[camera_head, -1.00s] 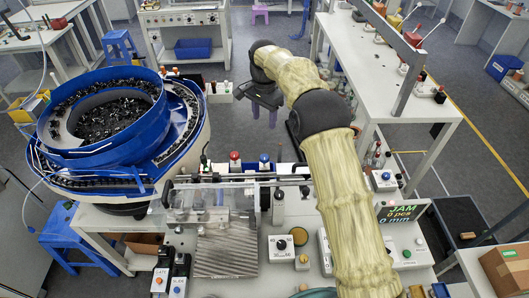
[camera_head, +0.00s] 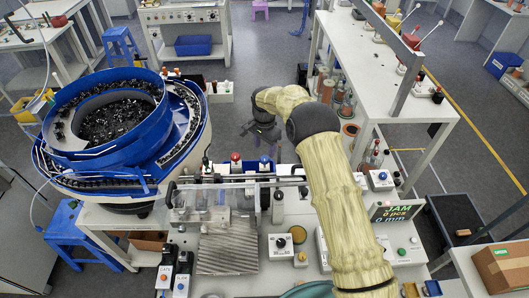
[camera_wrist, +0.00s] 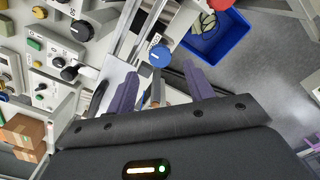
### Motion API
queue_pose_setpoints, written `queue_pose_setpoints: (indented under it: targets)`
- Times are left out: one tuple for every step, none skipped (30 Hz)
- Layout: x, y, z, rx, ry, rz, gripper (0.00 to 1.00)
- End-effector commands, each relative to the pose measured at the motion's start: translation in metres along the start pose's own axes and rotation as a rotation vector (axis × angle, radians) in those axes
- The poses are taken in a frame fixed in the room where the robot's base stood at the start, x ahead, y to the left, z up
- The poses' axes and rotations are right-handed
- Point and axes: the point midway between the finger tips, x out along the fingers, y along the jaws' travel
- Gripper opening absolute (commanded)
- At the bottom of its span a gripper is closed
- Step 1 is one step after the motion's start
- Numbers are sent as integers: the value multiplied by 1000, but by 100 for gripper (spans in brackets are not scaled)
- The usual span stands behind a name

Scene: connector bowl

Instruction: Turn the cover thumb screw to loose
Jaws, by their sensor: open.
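A round blue knob (camera_wrist: 160,55) with a white mark on its top shows in the wrist view, just beyond my fingertips. It appears to be the blue-topped knob (camera_head: 265,159) at the back edge of the machine in the head view. I cannot tell for certain that it is the cover thumb screw. The clear cover (camera_head: 225,194) lies in front of it over a ribbed metal plate. My gripper (camera_head: 260,130) is behind the blue knob in the head view. In the wrist view my gripper (camera_wrist: 158,78) is open, its two purple fingers apart and not touching the knob.
A red-topped knob (camera_head: 235,158) stands left of the blue one. A horizontal rail (camera_head: 240,180) runs in front of both. The large blue bowl feeder (camera_head: 110,125) fills the left. A blue bin (camera_wrist: 215,33) lies beyond the fingers in the wrist view.

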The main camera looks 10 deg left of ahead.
Motion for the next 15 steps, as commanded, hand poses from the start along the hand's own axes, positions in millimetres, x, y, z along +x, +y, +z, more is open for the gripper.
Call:
queue_pose_setpoints:
  targets:
    - [7,0,0,1,-2,3,52]
    - [12,0,0,1,-2,3,52]
    - [19,1,0,1,-2,4,52]
    - [24,1,0,1,-2,3,52]
    - [28,1,0,1,-2,3,52]
    - [33,0,0,1,-1,3,52]
    - [37,0,0,1,-1,2,52]
    - [40,0,0,1,-1,2,52]
    - [44,0,0,1,-1,1,52]
    - [46,0,0,1,-1,0,52]
    - [48,0,0,1,-1,0,52]
    - [50,0,0,1,-1,0,52]
    - [52,0,0,1,-1,0,52]
    - [52,0,0,1,0,0,52]
    - [53,0,0,1,0,0,52]
